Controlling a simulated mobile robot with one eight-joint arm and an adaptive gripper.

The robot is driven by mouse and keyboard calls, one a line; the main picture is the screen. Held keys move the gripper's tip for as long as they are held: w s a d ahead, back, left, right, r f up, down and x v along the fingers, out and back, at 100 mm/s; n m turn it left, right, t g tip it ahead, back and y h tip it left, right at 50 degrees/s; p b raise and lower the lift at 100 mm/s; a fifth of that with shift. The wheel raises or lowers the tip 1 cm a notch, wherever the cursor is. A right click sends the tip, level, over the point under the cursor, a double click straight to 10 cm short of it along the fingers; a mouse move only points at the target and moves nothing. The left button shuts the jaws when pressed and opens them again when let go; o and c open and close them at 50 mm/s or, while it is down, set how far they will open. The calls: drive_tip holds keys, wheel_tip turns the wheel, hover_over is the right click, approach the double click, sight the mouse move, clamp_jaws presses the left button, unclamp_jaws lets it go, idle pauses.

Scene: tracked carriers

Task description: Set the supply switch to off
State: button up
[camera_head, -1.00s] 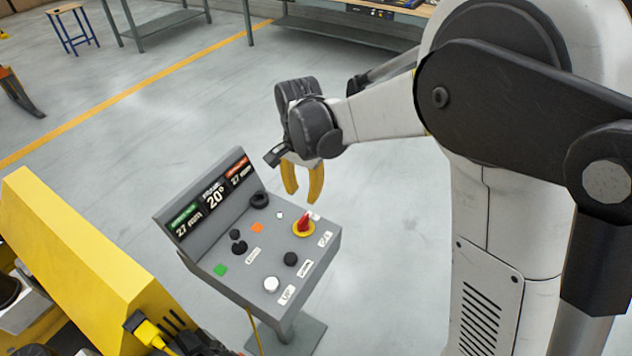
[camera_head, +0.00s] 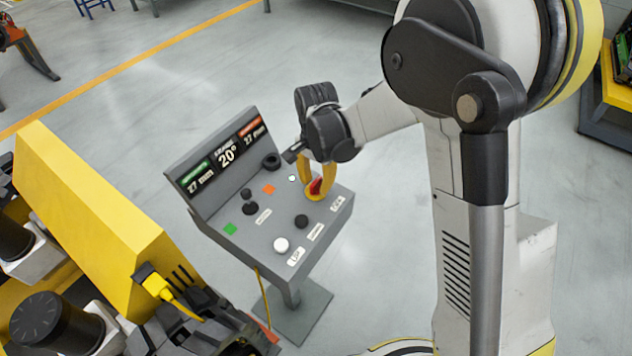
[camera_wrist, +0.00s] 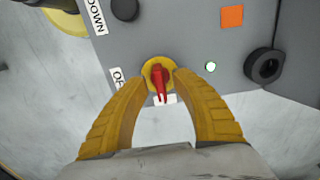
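The supply switch is a red rotary handle (camera_wrist: 159,84) on a round yellow plate (camera_wrist: 150,66), on the grey control panel. In the head view the red handle (camera_head: 316,187) shows near the panel's upper right edge, partly behind a finger. My gripper (camera_wrist: 166,77) has its two yellow fingers apart, one on each side of the red handle. In the head view my gripper (camera_head: 318,190) reaches down to the switch. I cannot tell whether a fingertip touches the handle. A white label beside the switch is partly hidden by a finger.
The panel (camera_head: 262,236) also carries an orange square (camera_wrist: 232,16), a lit white lamp (camera_wrist: 211,67), a black ring-shaped knob (camera_wrist: 265,65) and a black button (camera_wrist: 124,8). A display (camera_head: 226,156) stands along its back. A yellow machine (camera_head: 100,200) is at left.

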clamp_jaws()
drive_tip(key=shift+n, duration=0.3)
drive_tip(key=n+b, duration=0.1)
drive_tip(key=n, duration=0.2)
drive_tip(key=shift+n, duration=0.3)
drive_tip(key=n, duration=0.4)
drive_tip(key=shift+n+b, duration=0.3)
drive_tip(key=shift+b, duration=0.05)
drive_tip(key=n, duration=0.4)
drive_tip(key=shift+n+b, duration=0.45)
drive_tip(key=shift+n, duration=2.05)
